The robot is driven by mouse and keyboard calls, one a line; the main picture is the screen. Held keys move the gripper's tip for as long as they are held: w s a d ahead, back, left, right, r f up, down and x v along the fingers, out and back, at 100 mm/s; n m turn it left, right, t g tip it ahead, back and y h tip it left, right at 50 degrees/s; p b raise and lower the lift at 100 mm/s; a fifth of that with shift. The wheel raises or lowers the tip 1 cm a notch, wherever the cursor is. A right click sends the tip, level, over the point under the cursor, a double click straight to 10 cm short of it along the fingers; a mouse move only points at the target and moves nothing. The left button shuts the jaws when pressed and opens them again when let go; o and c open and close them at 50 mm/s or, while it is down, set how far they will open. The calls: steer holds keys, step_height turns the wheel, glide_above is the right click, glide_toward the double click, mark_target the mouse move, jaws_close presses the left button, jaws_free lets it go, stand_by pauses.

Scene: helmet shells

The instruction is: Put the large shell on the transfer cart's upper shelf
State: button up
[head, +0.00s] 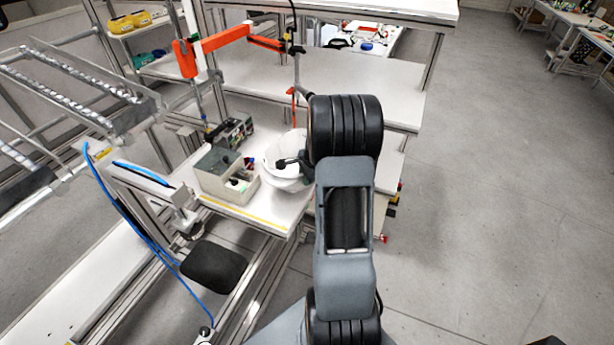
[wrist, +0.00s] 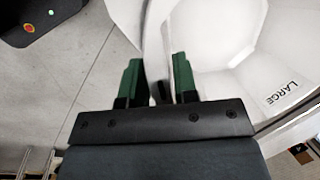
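The large shell (head: 283,173) is a white, rounded helmet shell on the workbench in the head view, left of my arm. In the wrist view its pale inner surface (wrist: 216,30) fills the upper right, with the word LARGE printed on it. My gripper (wrist: 158,78) has two green fingers, one on each side of the shell's white rim. The fingers stand apart with the rim between them; whether they press on it is unclear. In the head view my arm hides part of the shell's right side. The transfer cart cannot be made out with certainty.
A grey box (head: 226,178) with small items sits left of the shell on the workbench (head: 276,212). A dark device (head: 232,130) stands behind it. An orange jointed arm (head: 222,40) reaches above the bench. Open grey floor (head: 500,180) lies to the right.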

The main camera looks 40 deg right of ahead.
steer(key=o, duration=0.3)
steer(key=shift+r, duration=0.1)
